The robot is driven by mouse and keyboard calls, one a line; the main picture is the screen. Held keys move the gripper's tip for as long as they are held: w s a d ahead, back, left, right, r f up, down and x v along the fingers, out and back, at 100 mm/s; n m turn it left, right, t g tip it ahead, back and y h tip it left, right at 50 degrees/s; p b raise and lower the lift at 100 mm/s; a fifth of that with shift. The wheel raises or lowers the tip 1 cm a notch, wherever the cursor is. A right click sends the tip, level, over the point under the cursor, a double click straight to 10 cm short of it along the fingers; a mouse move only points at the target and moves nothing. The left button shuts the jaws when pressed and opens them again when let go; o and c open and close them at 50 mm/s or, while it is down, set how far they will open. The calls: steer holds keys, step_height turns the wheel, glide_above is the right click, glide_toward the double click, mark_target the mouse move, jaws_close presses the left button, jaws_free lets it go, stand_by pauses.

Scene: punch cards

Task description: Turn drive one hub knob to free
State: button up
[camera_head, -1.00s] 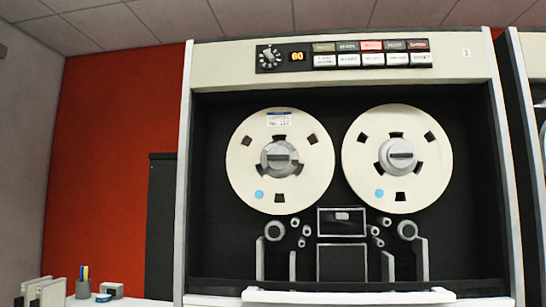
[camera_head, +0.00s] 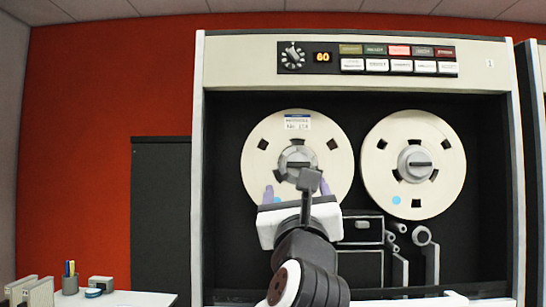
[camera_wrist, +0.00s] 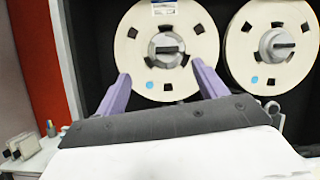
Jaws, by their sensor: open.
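The tape drive (camera_head: 350,76) has two cream reels side by side. The left reel (camera_head: 262,144) bears a white and blue label and a grey hub knob (camera_head: 296,157) with a dark bar lying about level. The right reel (camera_head: 446,141) has a similar hub knob (camera_head: 415,166), its bar also about level. My gripper (camera_head: 297,192) is in front of the lower part of the left reel, empty. In the wrist view its purple fingers (camera_wrist: 162,82) are spread wide, below and to either side of the left hub knob (camera_wrist: 166,49), apart from it.
A panel of buttons and a dial (camera_head: 292,56) runs along the drive's top, with a display reading 60 or 80. Tape guides (camera_head: 422,236) stand below the reels. A white desk (camera_head: 130,298) with a pen cup (camera_head: 69,283) is at lower left. A dark cabinet (camera_head: 160,215) stands behind.

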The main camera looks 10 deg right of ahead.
steer(key=d+m, duration=0.2)
steer(key=p, duration=0.5)
glide_toward(299, 163)
steer(key=shift+g, duration=0.4)
steer(key=x, duration=0.7)
steer(key=shift+r, duration=0.45)
steer(key=shift+w+r, duration=0.1)
steer(key=shift+w, duration=0.4)
steer(key=c, duration=0.9)
steer(key=shift+d, duration=0.1)
